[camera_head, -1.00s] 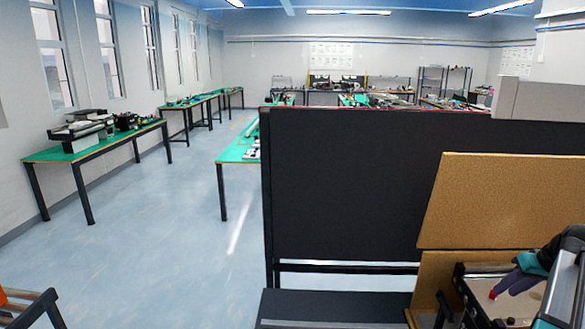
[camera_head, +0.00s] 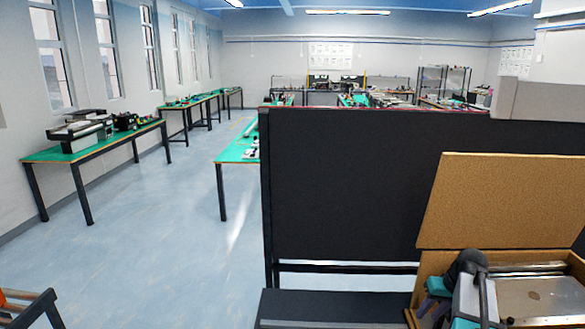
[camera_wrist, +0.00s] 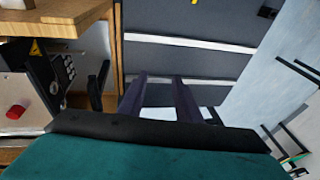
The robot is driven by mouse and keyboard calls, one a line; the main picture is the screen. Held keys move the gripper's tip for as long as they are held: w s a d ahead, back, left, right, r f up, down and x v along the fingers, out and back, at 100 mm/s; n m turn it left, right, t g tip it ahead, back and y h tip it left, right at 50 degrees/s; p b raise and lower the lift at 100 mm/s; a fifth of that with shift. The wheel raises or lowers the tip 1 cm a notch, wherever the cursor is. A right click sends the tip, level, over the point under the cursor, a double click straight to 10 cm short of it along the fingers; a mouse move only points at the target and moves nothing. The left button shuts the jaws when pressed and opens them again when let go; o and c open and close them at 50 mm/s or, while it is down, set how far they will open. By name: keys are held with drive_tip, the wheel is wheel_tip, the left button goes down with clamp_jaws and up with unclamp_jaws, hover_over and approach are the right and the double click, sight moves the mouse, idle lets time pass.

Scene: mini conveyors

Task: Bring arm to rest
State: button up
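My gripper (camera_wrist: 160,92) shows in the wrist view with its two dark purple fingers apart. Only the grey surface and a pale bar show between them, so it is open and empty. In the head view my folded arm, with grey and teal parts, is at the bottom right, in front of the conveyor's left end. The conveyor (camera_head: 540,296) has a pale flat top and lies in a wooden-sided box. A red button (camera_wrist: 15,112) on a pale surface shows left of the gripper in the wrist view.
A tan board (camera_head: 500,205) leans behind the conveyor, before a large black panel (camera_head: 345,185). A wooden table corner (camera_wrist: 60,22) is at upper left in the wrist view. Green-topped tables (camera_head: 95,142) stand along the left wall. The blue floor (camera_head: 150,240) between is clear.

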drive_tip(key=s+a+f+n+g+h, duration=0.1)
drive_tip(key=s+a+f, duration=0.2)
drive_tip(key=a+f, duration=0.6)
drive_tip(key=s+a+f+g, duration=0.1)
drive_tip(key=s+a+f, duration=0.25)
drive_tip(key=a, duration=0.85)
drive_tip(key=s+a+f+n+g+h, duration=0.1)
drive_tip(key=s+a+f, duration=0.1)
drive_tip(key=a+f, duration=0.7)
drive_tip(key=s+a+f+g+b, duration=0.2)
drive_tip(key=s+f+g+b, duration=0.3)
drive_tip(key=s+f+b, duration=0.7)
drive_tip(key=s+f, duration=1.3)
drive_tip(key=f, duration=0.3)
drive_tip(key=shift+s+g+b, duration=0.3)
drive_tip(key=shift+b, duration=0.05)
